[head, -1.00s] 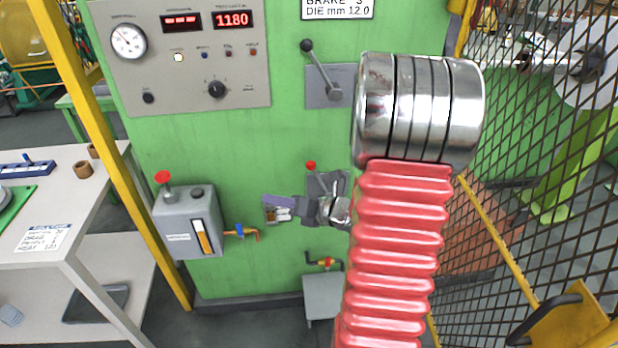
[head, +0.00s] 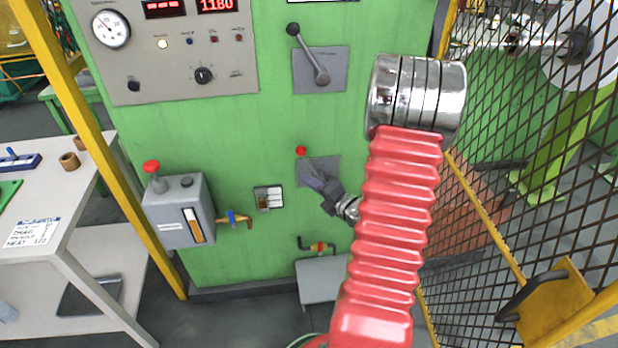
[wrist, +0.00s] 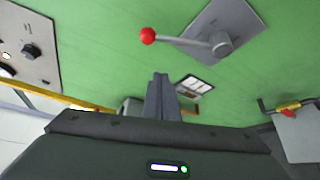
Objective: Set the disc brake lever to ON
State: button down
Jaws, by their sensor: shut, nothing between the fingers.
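A lever with a red ball knob (head: 300,150) sits on a grey plate (head: 329,166) low on the green cabinet. Its arm points up and left; my gripper partly hides it in the head view. The wrist view shows this red knob (wrist: 148,36) and its pivot (wrist: 221,44) clearly. A second lever with a black knob (head: 292,29) sits on a plate above, also tilted up-left. I cannot read which is the disc brake. My gripper (head: 309,180) is shut and empty in front of the lower plate; its fingers (wrist: 158,78) look apart from the red knob.
A small white-windowed box (head: 268,198) is left of the lower plate. A grey box with a red button (head: 152,167) and a pipe stand further left. A valve with a red handle (head: 318,246) is below. Yellow-framed mesh (head: 530,150) closes the right side.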

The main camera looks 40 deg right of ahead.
aim_at(310, 164)
jog(key=w+d, duration=0.4)
jog(key=w, duration=0.3)
jog(key=shift+w+f, duration=0.15)
dwell(0.5)
jog(key=shift+d, duration=0.1)
